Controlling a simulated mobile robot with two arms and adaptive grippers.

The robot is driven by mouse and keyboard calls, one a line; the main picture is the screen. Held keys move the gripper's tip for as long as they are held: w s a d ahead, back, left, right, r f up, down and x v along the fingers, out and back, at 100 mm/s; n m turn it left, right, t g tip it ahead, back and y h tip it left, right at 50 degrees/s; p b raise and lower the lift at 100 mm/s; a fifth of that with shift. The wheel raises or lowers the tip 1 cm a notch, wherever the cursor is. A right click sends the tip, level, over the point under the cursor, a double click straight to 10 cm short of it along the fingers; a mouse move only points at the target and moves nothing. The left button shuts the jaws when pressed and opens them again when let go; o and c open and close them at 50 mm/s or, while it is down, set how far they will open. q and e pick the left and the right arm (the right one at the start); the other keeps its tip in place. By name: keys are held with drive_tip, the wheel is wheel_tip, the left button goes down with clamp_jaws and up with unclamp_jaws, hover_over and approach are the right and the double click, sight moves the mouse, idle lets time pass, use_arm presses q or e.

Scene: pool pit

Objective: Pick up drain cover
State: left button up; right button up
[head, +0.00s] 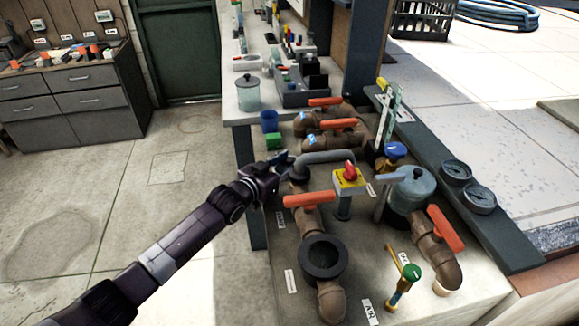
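I cannot clearly pick out a drain cover in the head view. A square outline (168,168) is set flush in the concrete floor at the left, and I cannot tell whether it is a cover. A black round ring with a dark centre (323,258) sits on the brown pipe at the front of the pipe bench. My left gripper (281,160) is beside the near end of the grey bent pipe (325,157), at the bench's left edge. Its fingers are small and dark, so their opening and any contact are unclear. My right gripper is out of view.
Brown pipes with orange handles (310,199), a yellow box with a red knob (349,176), a grey-blue pot (414,190) and two gauges (468,186) crowd the bench. A green block (274,141) and blue cup (269,121) stand behind the gripper. The left floor is open.

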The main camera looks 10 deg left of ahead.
use_arm(q)
clamp_jaws()
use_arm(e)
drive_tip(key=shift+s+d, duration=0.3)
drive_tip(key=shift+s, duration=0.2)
use_arm(q)
drive_tip(key=shift+r, duration=0.1)
